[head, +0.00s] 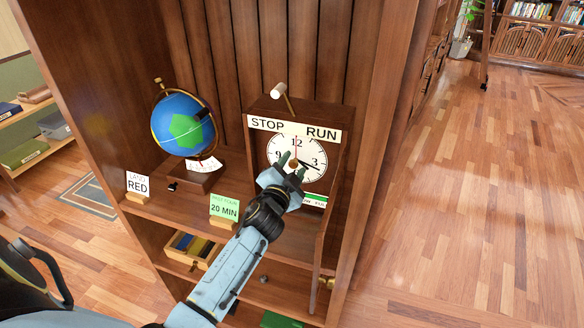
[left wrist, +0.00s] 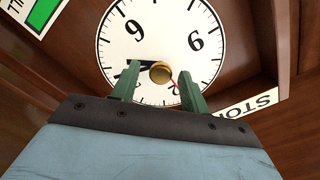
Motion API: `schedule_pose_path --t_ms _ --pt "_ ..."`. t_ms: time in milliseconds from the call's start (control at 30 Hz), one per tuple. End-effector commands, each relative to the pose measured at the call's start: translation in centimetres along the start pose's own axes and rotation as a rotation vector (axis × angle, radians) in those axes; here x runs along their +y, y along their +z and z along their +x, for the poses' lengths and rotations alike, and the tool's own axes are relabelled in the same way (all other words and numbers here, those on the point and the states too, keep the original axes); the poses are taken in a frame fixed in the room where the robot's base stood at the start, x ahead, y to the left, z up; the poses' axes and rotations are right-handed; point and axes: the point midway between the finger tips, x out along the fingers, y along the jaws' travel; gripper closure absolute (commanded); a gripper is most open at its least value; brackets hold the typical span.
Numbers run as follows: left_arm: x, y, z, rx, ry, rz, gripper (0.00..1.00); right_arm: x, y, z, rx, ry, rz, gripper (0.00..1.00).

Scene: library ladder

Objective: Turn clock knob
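A wooden clock (head: 338,150) with a white face stands on the cabinet shelf, under a "STOP RUN" label (head: 293,130). A round brass knob (left wrist: 160,72) sits at the middle of the clock face (left wrist: 185,25). My left gripper (head: 293,166) is in front of the face, its two green fingers apart. In the left wrist view the fingers (left wrist: 158,88) lie on either side of the knob, with gaps visible; I cannot tell whether they reach around it. A white-tipped lever (head: 279,90) stands on top of the clock. My right gripper is not in view.
A globe (head: 183,124) stands left of the clock. Cards read "RED" (head: 138,186) and "20 MIN" (head: 224,208) at the shelf's front edge. A small open box (head: 192,248) is on the shelf below. Open wood floor (head: 480,200) lies right of the cabinet.

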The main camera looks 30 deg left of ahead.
Motion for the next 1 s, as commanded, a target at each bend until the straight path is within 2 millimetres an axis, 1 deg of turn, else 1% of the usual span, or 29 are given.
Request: schedule_pose_path --t_ms 233,367,467,700,800,900,1000 --pt "0.0 0.0 -0.2 -0.001 0.0 -0.001 0.55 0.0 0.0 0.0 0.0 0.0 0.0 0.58" --pt "0.1 0.1 -1.4 -0.001 0.001 0.0 0.55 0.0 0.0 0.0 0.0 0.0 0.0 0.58" --pt "0.1 0.1 -3.2 -0.001 0.002 -0.001 0.55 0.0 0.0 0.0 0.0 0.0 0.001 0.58" --pt "0.1 0.1 -8.5 -0.003 0.002 -0.002 0.55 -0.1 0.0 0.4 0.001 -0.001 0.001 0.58" --pt "0.1 0.1 -10.4 -0.002 0.002 -0.001 0.55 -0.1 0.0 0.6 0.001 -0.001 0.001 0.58" --pt "0.1 0.1 -11.9 -0.002 0.001 -0.002 0.55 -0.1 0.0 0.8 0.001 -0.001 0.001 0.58" --pt "0.1 0.1 -12.8 -0.001 0.001 -0.001 0.55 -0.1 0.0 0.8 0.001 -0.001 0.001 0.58"
